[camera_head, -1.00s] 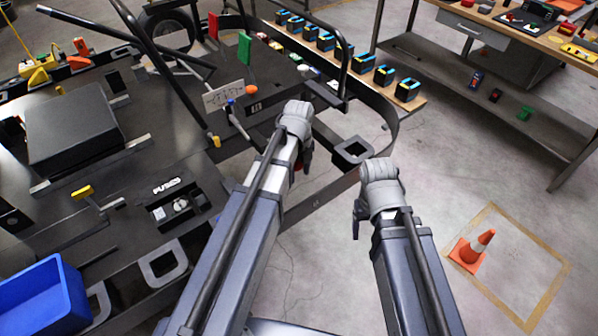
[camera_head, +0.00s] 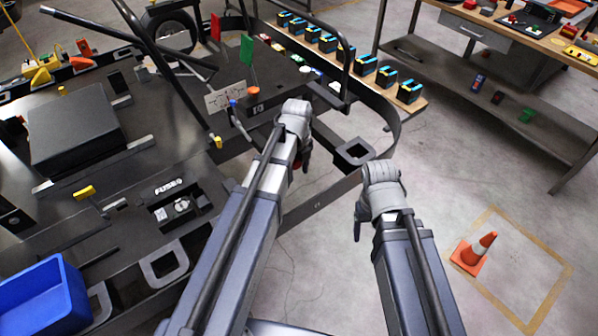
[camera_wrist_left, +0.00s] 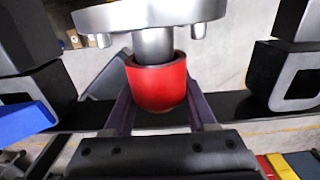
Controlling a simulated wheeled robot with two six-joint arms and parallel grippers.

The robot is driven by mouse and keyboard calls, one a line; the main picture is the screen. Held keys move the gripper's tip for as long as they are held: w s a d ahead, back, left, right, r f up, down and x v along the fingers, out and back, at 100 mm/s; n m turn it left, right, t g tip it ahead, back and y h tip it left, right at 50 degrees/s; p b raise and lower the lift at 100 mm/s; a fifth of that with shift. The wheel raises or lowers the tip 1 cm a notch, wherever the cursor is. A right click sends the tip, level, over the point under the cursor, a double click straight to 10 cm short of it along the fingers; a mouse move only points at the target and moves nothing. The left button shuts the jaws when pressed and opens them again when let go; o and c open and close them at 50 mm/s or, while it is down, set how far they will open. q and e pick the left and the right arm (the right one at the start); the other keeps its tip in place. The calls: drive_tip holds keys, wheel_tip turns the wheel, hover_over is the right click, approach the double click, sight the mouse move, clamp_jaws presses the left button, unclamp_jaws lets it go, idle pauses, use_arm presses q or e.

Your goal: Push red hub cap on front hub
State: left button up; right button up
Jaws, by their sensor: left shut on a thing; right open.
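The red hub cap (camera_wrist_left: 157,88) is between the fingers of my left gripper (camera_wrist_left: 158,108) in the left wrist view. My left gripper is shut on it. The silver front hub (camera_wrist_left: 150,16), with small studs, is right above the cap there. The hub's central stub enters the cap's open mouth; how deep it sits I cannot tell. In the head view my left gripper (camera_head: 303,162) is beside the kart's front frame, and only a sliver of red shows at it; the hub is hidden behind my arm. My right gripper (camera_head: 358,220) is open and empty, over bare floor.
A blue bin (camera_head: 45,295) is at the lower left. A workbench (camera_head: 545,40) stands at the upper right. An orange cone (camera_head: 474,252) stands on the floor at the right, with clear floor around it.

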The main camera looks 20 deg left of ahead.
use_arm(q)
drive_tip(key=shift+w+a, duration=0.7)
drive_tip(key=shift+a, duration=0.2)
drive_tip(key=o, duration=1.4)
drive_tip(key=shift+r, duration=0.1)
